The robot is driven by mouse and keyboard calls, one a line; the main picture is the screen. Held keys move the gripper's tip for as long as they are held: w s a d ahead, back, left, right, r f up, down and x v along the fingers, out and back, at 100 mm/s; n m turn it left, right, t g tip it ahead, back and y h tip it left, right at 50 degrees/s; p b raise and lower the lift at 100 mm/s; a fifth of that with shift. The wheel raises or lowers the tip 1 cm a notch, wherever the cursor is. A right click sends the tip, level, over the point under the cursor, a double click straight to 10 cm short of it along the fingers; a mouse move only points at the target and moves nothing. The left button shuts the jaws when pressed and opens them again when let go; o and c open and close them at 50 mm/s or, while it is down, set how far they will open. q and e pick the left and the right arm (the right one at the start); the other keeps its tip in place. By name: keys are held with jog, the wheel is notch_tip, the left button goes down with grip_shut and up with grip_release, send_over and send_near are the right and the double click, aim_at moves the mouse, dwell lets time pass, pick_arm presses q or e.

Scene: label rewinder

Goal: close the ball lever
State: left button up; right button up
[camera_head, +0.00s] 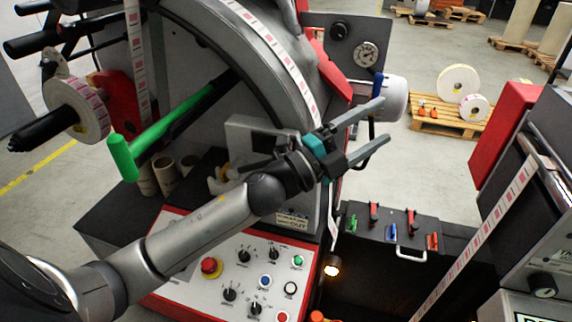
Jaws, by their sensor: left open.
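My left gripper (384,120) is open, with its two grey fingers spread and pointing right. It shows nothing between the fingers. A narrow blue part (378,84), which looks like the ball lever, stands upright beside the white cylinder on the machine, below and right of the round gauge (367,54). The upper finger crosses in front of its lower part. I cannot tell whether finger and lever touch, and the lever's pivot is hidden. My right gripper is not in view.
A control panel (215,284) with knobs and buttons lies below my left arm. A green-handled bar (165,135) and a label roll (88,112) are at left. A second machine (545,215) is at right.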

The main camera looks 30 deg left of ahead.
pick_arm(q)
jog(key=s+d+r+m+g+h, duration=0.35)
jog(key=r+m+g+h, duration=0.2)
jog(key=m, duration=0.45)
jog(key=m+g+y+p, duration=0.2)
jog(key=m+g+y, duration=0.7)
jog(key=y, duration=0.5)
send_over(258, 164)
jog(key=s+d, duration=0.2)
notch_tip(258, 164, down, 5)
jog(key=p+x, duration=0.2)
jog(key=x, duration=1.2)
jog(key=shift+w+a+f, duration=0.2)
jog(key=shift+f, duration=0.05)
jog(key=shift+c, duration=0.3)
grip_shut()
